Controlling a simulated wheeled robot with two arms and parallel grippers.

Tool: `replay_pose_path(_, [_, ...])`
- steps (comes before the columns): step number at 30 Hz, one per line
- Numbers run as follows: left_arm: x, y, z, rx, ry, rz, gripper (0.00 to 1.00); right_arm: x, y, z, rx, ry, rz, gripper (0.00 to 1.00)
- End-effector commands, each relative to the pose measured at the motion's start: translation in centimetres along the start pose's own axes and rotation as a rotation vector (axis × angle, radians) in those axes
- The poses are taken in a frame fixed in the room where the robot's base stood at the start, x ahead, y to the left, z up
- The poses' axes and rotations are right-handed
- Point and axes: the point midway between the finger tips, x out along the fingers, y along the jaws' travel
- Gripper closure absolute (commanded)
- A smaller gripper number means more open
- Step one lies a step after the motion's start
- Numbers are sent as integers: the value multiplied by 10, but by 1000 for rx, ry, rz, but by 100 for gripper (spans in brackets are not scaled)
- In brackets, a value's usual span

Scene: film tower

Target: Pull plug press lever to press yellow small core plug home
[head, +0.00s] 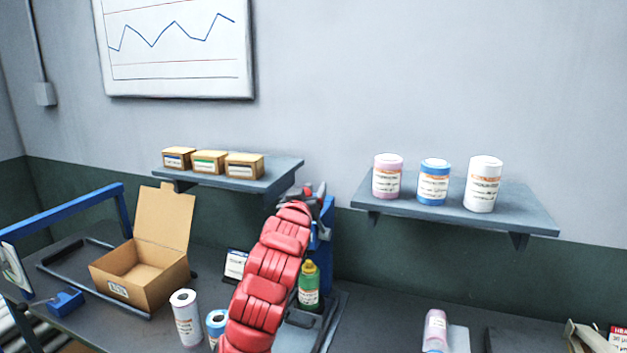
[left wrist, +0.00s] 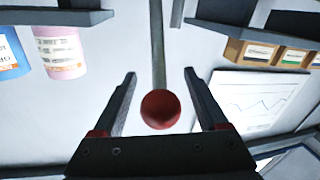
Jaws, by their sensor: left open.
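The plug press (head: 325,240) is a blue upright behind my red left arm in the head view. A green roll (head: 308,297) stands at its foot with a yellow plug (head: 309,268) on top; how deep the plug sits I cannot tell. My left gripper (head: 312,192) is raised at the top of the press, partly hidden by its own arm. In the left wrist view the lever's red ball knob (left wrist: 160,108) appears between the open, spread fingers, with its grey bar (left wrist: 157,50) running beyond. Neither finger visibly touches the knob. My right gripper is out of view.
An open cardboard box (head: 140,275), a white roll (head: 186,318) and a blue roll (head: 216,325) stand left of my arm. Wall shelves hold small boxes (head: 209,162) and jars (head: 434,183). A pink roll (head: 435,328) stands at right. Bench between press and pink roll is clear.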

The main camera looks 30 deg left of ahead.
Motion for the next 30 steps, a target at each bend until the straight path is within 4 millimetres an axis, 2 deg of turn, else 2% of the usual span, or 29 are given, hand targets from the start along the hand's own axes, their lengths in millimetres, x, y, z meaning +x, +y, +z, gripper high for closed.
replay_pose_path(8, [0,0,0,0,1,0,26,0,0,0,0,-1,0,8])
replay_pose_path(20, [0,0,0,0,0,0,98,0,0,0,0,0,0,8])
replay_pose_path(30, [0,0,0,0,0,0,100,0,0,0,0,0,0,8])
